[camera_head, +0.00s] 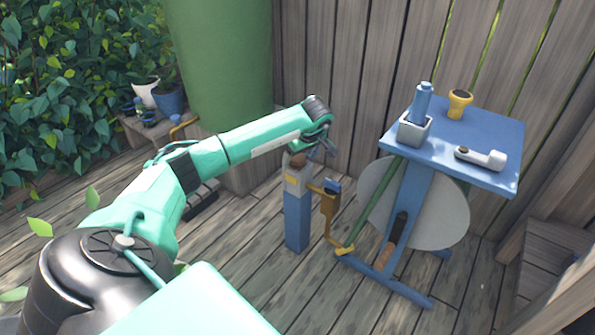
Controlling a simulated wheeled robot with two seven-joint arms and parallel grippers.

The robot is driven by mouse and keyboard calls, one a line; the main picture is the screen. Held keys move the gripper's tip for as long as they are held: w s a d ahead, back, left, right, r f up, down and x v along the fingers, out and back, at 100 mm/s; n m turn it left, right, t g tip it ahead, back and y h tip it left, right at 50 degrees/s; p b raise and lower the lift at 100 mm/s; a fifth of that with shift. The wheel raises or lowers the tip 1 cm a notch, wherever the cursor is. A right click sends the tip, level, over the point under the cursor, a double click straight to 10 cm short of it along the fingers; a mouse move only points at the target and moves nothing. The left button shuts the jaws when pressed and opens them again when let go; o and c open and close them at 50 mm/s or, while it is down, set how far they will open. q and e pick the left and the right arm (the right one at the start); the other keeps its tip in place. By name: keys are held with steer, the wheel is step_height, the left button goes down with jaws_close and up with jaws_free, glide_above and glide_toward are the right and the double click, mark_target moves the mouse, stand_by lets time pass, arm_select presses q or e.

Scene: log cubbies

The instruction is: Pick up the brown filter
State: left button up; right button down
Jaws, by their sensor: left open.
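A small brown rounded piece (298,159), which looks like the brown filter, sits on top of a blue and grey post (297,215). My left gripper (326,148) is open, just above and to the right of this piece. I see no contact between them, though the dark fingers are small and partly overlap the wrist. My right gripper is not in view.
A brown-yellow bracket with a blue top (329,200) is beside the post. A blue table (490,125) at right bears a grey box (414,130) with a blue bottle, a yellow cup (459,106) and a white pipe-shaped part (482,158). A green barrel (222,60) stands behind my arm.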

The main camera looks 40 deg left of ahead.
arm_select(q)
steer(key=c, duration=1.4)
steer(key=shift+o, duration=0.2)
steer(key=shift+r, duration=0.1)
